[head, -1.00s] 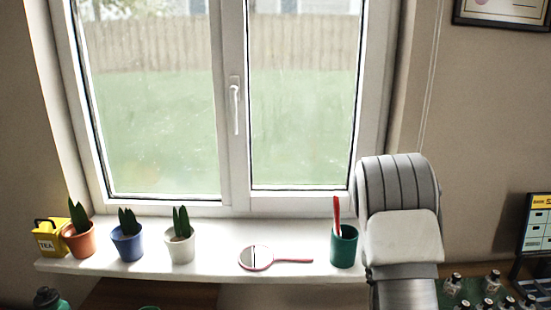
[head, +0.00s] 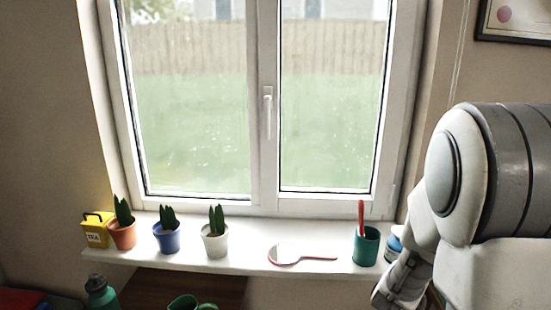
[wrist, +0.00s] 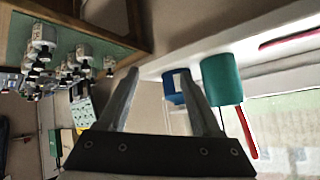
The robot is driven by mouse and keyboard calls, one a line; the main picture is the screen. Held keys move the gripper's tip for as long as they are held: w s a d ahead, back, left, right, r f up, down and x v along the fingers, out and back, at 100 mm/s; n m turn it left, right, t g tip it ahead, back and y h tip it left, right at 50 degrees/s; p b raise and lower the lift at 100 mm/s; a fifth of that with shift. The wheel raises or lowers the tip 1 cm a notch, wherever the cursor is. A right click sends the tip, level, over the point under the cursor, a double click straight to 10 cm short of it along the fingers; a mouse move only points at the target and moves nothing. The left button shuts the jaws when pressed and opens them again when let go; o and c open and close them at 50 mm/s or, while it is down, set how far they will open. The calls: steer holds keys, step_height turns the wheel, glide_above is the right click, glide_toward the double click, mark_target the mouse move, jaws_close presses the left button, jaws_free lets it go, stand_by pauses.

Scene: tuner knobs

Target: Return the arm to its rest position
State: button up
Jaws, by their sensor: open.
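My gripper (wrist: 158,74) is open in the wrist view, with nothing between its two fingers. In that tilted view a blue jar (wrist: 175,88) and the green cup (wrist: 223,80) show beyond the right finger, and I cannot tell how far off they are. In the head view my arm fills the right side, bent down beside the right end of the windowsill (head: 230,255). The gripper's fingertips cannot be made out there.
Several small bottles (wrist: 75,62) stand on a green surface in the wrist view. A green flask (head: 100,292) is lower left.

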steer(key=s+a+r+n+y+p, duration=0.2)
steer(key=s+a+r+n+y, duration=0.1)
steer(key=a+r, duration=0.45)
steer(key=s+a+r+n+y+p, duration=0.2)
steer(key=s+a+r+n+y, duration=0.15)
steer(key=a+r, duration=0.45)
steer(key=s+r+n+g+p, duration=0.1)
steer(key=s+r+n, duration=0.1)
steer(key=s+r, duration=0.2)
steer(key=s+a+r+n+g+p, duration=0.1)
steer(key=s+r, duration=0.3)
steer(key=s, duration=0.6)
steer(key=shift+s+r+n+g+h+p, duration=0.35)
steer(key=shift+s+r+n+g+p, duration=0.1)
steer(key=shift+p, duration=0.3)
steer(key=shift+a+f, duration=0.1)
steer(key=shift+c, duration=1.3)
